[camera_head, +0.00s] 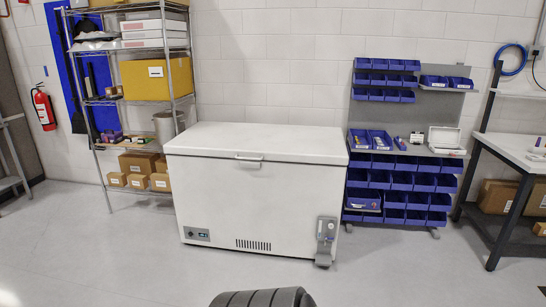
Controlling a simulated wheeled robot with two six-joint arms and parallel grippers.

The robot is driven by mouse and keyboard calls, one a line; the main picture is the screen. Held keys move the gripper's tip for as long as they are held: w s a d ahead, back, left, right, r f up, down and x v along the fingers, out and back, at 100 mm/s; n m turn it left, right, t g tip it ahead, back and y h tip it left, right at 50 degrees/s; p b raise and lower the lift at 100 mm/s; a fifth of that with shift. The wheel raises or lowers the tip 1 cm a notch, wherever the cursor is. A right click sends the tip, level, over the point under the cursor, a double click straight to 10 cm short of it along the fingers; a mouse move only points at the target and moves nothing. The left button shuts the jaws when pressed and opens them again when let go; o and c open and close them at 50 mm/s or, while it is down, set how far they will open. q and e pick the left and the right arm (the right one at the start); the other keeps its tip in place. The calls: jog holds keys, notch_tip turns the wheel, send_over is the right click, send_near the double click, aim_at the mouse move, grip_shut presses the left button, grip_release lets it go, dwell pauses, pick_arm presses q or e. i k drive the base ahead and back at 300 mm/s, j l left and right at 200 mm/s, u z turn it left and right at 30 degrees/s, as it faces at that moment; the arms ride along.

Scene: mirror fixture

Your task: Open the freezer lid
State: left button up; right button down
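The white chest freezer (230,200) stands against the back wall in the middle of the view. Its lid (262,140) lies flat and shut on the body. A handle (249,158) sits on the lid's front edge, near the middle. A grey device (326,240) is fixed at the freezer's lower right front corner, and a small control panel (197,234) is at its lower left. Neither of my grippers shows in the view. A dark ribbed part at the bottom edge is cut off by the frame.
A wire shelf (146,99) with boxes stands just left of the freezer. A rack of blue bins (400,180) stands close on its right, and a workbench (515,150) is at the far right. A fire extinguisher (43,108) hangs at left. The floor (120,255) before the freezer is clear.

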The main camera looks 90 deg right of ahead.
aim_at(301, 144)
jog(key=z, duration=2.65)
jog(key=i+l, duration=0.15)
jog(key=i, duration=0.2)
jog(key=i+l, duration=0.1)
jog(key=i, duration=0.3)
jog(key=i+l, duration=0.15)
jog(key=i, duration=0.2)
jog(key=u, duration=0.05)
